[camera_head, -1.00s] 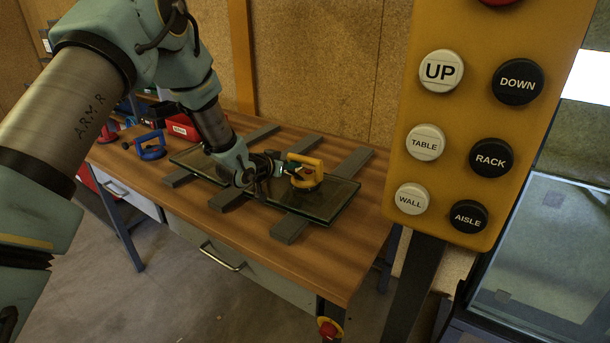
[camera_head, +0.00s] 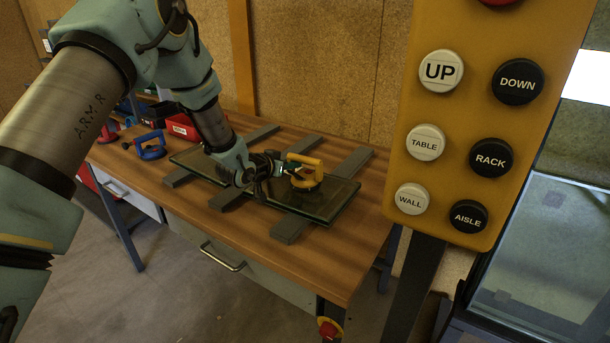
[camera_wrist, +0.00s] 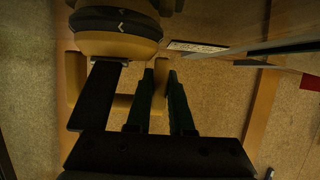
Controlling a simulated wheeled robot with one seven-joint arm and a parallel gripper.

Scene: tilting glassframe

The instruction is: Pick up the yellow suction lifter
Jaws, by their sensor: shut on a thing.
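The yellow suction lifter (camera_head: 308,174) stands on the glass pane (camera_head: 332,204), near the pane's right part, with its handle on top. I cannot tell whether its cup touches the glass. My gripper (camera_head: 287,169) reaches it from the left and is shut on the handle. In the wrist view, the lifter's round body (camera_wrist: 116,42) is at the top left. Its yellow handle runs behind and between the dark fingers of my gripper (camera_wrist: 160,85). The fingers hide part of the handle.
The pane rests on grey bars (camera_head: 290,228) on the wooden table (camera_head: 345,262). A yellow button panel (camera_head: 455,120) stands in the right foreground. A cork wall (camera_head: 320,60) is behind.

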